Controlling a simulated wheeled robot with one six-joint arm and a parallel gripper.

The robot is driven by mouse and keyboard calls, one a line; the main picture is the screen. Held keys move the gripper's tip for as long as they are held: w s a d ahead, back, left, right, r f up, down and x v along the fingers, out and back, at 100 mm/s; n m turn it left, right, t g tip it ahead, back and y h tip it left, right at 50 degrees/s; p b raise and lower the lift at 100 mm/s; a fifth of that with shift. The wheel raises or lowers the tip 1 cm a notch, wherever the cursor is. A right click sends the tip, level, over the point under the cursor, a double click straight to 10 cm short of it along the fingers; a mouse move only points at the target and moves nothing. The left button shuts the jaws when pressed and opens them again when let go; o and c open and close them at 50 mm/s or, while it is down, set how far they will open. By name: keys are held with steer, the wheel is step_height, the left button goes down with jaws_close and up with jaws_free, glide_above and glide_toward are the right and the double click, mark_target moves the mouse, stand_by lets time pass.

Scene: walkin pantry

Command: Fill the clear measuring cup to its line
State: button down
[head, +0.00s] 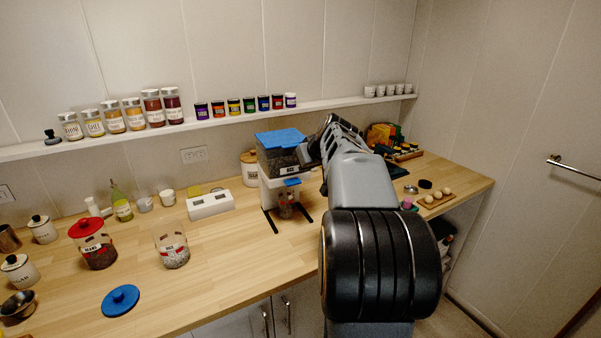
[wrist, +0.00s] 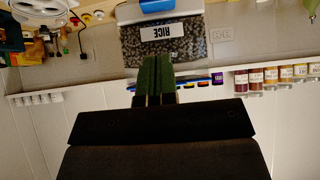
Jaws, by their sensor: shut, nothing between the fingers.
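The rice dispenser (head: 281,160) stands at the back of the counter, with a blue lid, a dark-grained clear hopper and a white lower body. A small clear cup (head: 287,206), seemingly the measuring cup, stands below its blue lever (head: 291,182). Something dark and reddish shows in or on the cup; its fill level and line are too small to read. My gripper (wrist: 155,76) is shut and empty. Its fingertips overlap the hopper's lower picture edge in the upside-down wrist view; contact is unclear. That view also shows the RICE label (wrist: 161,32).
An open, partly filled jar (head: 171,251) and a loose blue lid (head: 121,300) are on the counter at left. A red-lidded jar (head: 94,245) stands beside them. A spice shelf (head: 225,121) runs along the wall. An egg tray (head: 437,199) lies at right.

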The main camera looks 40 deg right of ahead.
steer(key=shift+v, duration=1)
steer(key=s+a+f+m+g, duration=0.3)
steer(key=s+a+f, duration=0.25)
steer(key=f, duration=0.45)
steer(key=s+a+f+n+g, duration=0.1)
steer(key=s+a+f+n, duration=0.1)
steer(key=s+a, duration=0.4)
steer(key=s+a+f+n+g+y, duration=0.1)
steer(key=s+a+f, duration=0.4)
steer(key=a, duration=0.9)
steer(key=shift+s+a+f+n, duration=0.15)
steer(key=shift+s+a+n, duration=0.1)
steer(key=shift+s+n, duration=0.55)
steer(key=shift+d, duration=0.15)
